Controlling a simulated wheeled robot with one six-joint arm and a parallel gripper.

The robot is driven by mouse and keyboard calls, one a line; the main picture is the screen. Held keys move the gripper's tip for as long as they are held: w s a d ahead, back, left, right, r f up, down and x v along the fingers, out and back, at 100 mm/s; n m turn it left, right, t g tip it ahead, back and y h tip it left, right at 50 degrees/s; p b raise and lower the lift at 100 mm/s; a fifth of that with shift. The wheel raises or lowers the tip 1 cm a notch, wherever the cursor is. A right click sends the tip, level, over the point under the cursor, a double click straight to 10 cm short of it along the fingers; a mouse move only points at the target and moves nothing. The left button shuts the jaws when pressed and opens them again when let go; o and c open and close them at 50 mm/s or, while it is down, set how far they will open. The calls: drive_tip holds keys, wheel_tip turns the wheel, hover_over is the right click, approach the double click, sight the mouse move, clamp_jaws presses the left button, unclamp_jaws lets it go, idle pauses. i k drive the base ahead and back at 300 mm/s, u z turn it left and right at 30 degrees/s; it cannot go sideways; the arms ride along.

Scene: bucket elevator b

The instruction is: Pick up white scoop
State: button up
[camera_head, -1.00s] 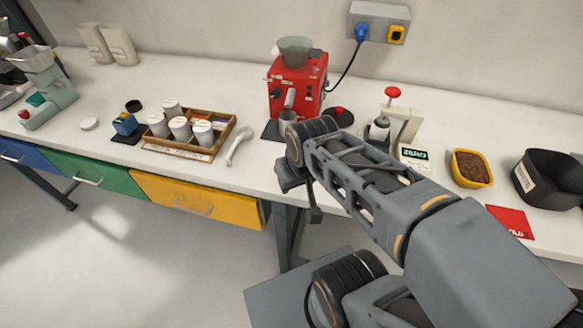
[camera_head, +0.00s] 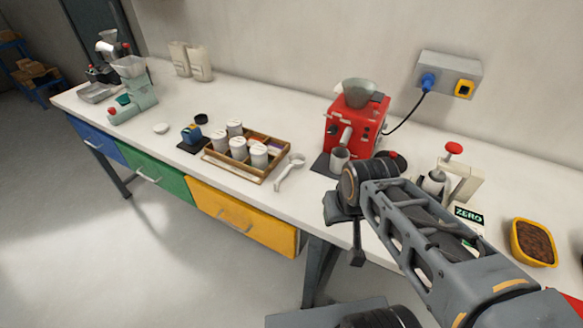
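The white scoop (camera_head: 291,172) lies on the white bench just right of a wooden tray, with its round end toward the wall and its handle toward the front edge. My gripper (camera_head: 352,250) hangs at the end of my arm in front of the bench edge, to the right of the scoop and apart from it. The fingers are small, seen from behind and partly hidden by the wrist, so their opening cannot be made out.
The wooden tray (camera_head: 222,165) holds several white canisters left of the scoop. A red grinder (camera_head: 357,122) with a grey cup (camera_head: 339,160) stands right of it. A press (camera_head: 462,180) and a yellow tub (camera_head: 534,243) are farther right. Bare bench lies in front of the scoop.

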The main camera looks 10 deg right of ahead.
sight(296, 160)
drive_tip(key=u, duration=2.35)
drive_tip(key=i, duration=1.45)
drive_tip(key=z, duration=2.7)
